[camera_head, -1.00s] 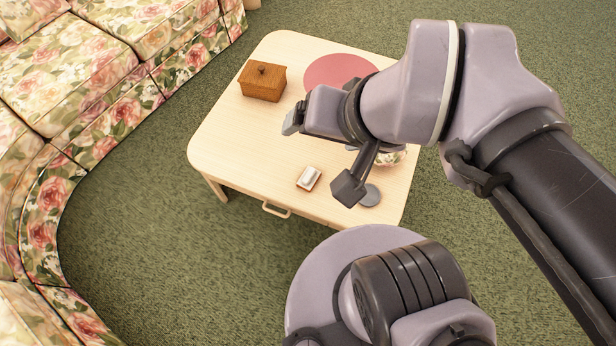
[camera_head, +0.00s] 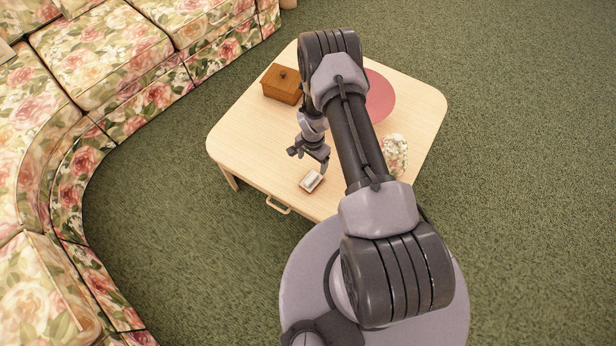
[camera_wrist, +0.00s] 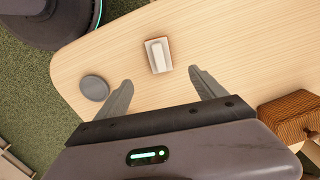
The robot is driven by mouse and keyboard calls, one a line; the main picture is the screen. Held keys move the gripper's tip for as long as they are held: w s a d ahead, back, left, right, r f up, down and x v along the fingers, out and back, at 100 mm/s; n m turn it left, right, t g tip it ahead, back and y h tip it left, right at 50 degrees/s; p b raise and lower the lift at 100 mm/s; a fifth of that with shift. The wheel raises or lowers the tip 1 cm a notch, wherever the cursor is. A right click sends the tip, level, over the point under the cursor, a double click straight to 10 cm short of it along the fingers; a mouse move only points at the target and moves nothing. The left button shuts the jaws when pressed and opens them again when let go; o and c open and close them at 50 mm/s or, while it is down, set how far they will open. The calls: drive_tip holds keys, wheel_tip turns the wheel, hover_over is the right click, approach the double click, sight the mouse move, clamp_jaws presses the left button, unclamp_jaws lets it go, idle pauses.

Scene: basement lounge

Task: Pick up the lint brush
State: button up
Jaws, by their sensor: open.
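A small oblong block with a pale top and brown edges, seemingly the lint brush (camera_head: 311,181), lies on the light wooden table (camera_head: 250,150) near its front edge. In the wrist view the lint brush (camera_wrist: 158,55) is just beyond the fingertips, centred between their lines and apart from them. My gripper (camera_head: 309,160) is above the table, behind the brush in the head view. Its two fingers are spread and empty in the wrist view (camera_wrist: 160,79).
A grey disc (camera_wrist: 95,88) lies near the brush. A brown lidded wooden box (camera_head: 283,84), a red round mat (camera_head: 380,97) and a floral object (camera_head: 395,155) are on the table. A floral sofa (camera_head: 110,50) stands left. Table around the brush is mostly clear.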

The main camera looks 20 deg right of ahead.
sight(311, 178)
wheel_tip(311, 178, down, 9)
drive_tip(key=b, duration=0.3)
drive_tip(key=shift+f, duration=0.2)
wheel_tip(311, 178, down, 6)
drive_tip(key=b, duration=0.3)
drive_tip(key=shift+s+a+r+b, duration=0.1)
drive_tip(key=shift+s+b, duration=0.05)
drive_tip(key=shift+b, duration=0.25)
drive_tip(key=shift+r, duration=0.2)
drive_tip(key=c, duration=1.5)
drive_tip(key=shift+r, duration=0.1)
drive_tip(key=shift+r+p, duration=0.2)
drive_tip(key=shift+p, duration=0.15)
wheel_tip(311, 178, up, 4)
drive_tip(key=shift+f+p, duration=0.2)
drive_tip(key=shift+p, duration=0.95)
drive_tip(key=s+a+p, duration=0.2)
drive_tip(key=s+p, duration=0.1)
drive_tip(key=s, duration=0.4)
drive_tip(key=s+a+p, duration=0.2)
drive_tip(key=s+a, duration=0.1)
drive_tip(key=s, duration=0.5)
drive_tip(key=shift+r+p, duration=0.4)
